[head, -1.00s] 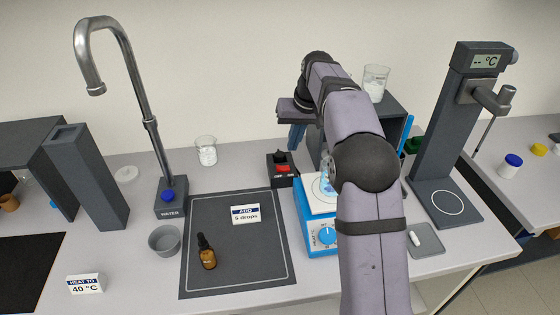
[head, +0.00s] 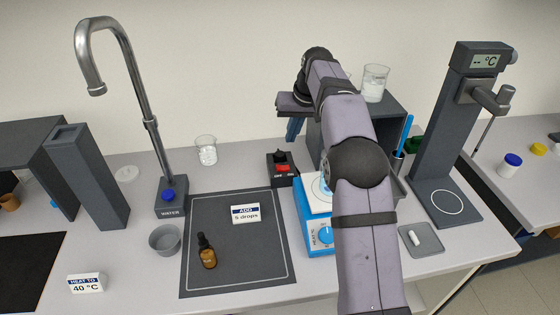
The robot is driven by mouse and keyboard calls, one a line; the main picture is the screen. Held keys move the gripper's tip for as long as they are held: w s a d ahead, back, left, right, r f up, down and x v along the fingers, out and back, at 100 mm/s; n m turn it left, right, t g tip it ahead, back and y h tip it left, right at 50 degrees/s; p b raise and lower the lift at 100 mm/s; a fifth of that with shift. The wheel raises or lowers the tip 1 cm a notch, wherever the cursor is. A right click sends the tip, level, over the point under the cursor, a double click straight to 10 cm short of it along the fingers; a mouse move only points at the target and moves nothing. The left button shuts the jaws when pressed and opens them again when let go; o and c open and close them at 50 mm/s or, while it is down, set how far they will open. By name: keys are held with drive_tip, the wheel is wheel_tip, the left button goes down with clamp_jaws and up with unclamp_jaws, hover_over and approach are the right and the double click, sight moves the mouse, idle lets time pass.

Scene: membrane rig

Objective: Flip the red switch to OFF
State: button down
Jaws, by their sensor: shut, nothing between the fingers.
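The red switch (head: 283,169) sits on a small black box (head: 281,181) behind the blue hotplate, at the right of the dark mat. A black part stands up at the back of the box, and the red face shows at the front. I cannot read its labels or tell its position. My gripper (head: 292,138) is shut and empty, with blue fingers pointing down. In the picture it is just above and slightly right of the box. I cannot tell whether it touches the switch.
The blue hotplate (head: 318,239) stands right of the mat (head: 190,275), partly hidden by my arm. A brown dropper bottle (head: 207,253) and an "ADD 5 drops" card (head: 246,215) are on the mat. A beaker (head: 207,150) stands left of the switch. A grey tap (head: 150,130) stands further left.

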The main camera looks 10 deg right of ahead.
drive_tip(key=p, duration=0.4)
hover_over(281, 168)
drive_tip(key=s, duration=0.1)
wheel_tip(281, 168, down, 11)
drive_tip(key=shift+r, duration=0.1)
drive_tip(key=shift+a+f, duration=0.3)
drive_tip(key=shift+f, duration=0.5)
drive_tip(key=shift+a+f+h, duration=0.3)
drive_tip(key=shift+f+h, duration=0.05)
drive_tip(key=shift+h, duration=0.25)
drive_tip(key=shift+d, duration=0.25)
drive_tip(key=shift+d+r+p, duration=0.2)
drive_tip(key=shift+d+p, duration=0.1)
drive_tip(key=shift+d, duration=0.25)
